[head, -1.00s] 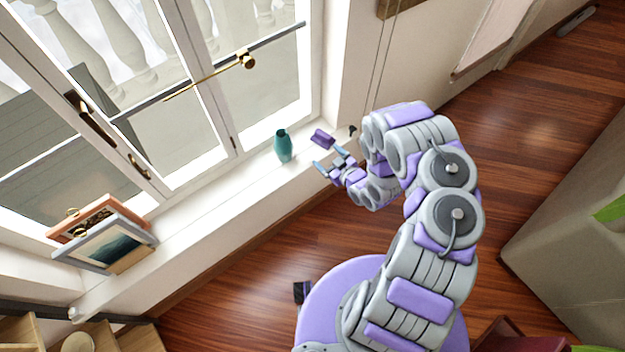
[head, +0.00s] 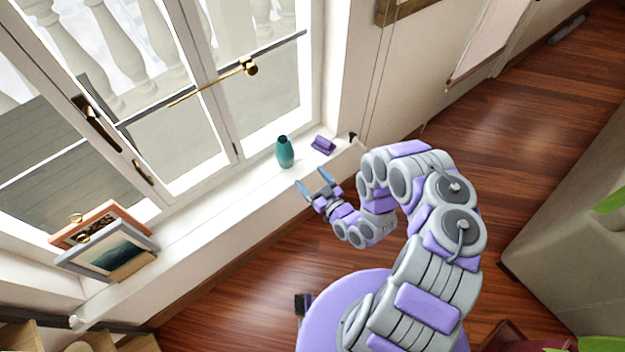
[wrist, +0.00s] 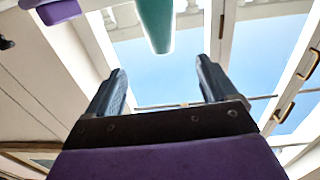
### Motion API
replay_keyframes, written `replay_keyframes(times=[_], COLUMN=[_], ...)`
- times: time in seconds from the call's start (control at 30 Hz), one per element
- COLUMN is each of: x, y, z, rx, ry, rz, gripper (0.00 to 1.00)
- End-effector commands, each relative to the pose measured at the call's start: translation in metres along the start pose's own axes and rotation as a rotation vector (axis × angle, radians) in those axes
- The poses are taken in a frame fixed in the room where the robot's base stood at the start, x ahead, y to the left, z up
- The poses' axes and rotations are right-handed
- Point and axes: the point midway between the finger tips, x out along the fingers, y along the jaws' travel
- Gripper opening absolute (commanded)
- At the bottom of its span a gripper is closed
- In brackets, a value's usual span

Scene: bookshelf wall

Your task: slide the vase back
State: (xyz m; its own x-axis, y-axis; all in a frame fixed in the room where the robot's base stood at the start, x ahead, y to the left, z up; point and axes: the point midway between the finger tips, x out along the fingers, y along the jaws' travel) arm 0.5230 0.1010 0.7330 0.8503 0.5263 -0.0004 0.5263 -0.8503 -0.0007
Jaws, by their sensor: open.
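The teal vase (head: 285,152) stands upright on the white window sill, close to the window. In the wrist view the vase (wrist: 156,22) shows at the top, partly cut off by the frame edge and beyond the fingertips. My gripper (head: 314,179) is open and empty, in front of the vase and slightly to its right. Its two fingers point toward the vase and window, with a gap to the vase. The fingers also show in the wrist view (wrist: 162,72), spread apart with nothing between them.
A small purple object (head: 323,145) lies on the sill (head: 205,225) right of the vase. Picture frames (head: 108,245) stand at the sill's left end. The window (head: 200,120) with a brass latch is behind. The sill between frames and vase is clear.

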Motion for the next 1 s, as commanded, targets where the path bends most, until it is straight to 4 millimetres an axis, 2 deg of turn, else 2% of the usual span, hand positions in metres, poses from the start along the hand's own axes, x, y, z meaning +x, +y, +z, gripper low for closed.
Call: replay_keyframes(times=[0.4,0.67,1.0], x=[0.031,0.072,0.134], y=[-0.002,-0.002,-0.001], z=[0.001,0.000,0.000], rx=[-0.002,-0.001,-0.002], ry=[0.002,0.003,0.006], rz=[-0.004,-0.003,-0.001], gripper=[0.86,0.86,0.86])
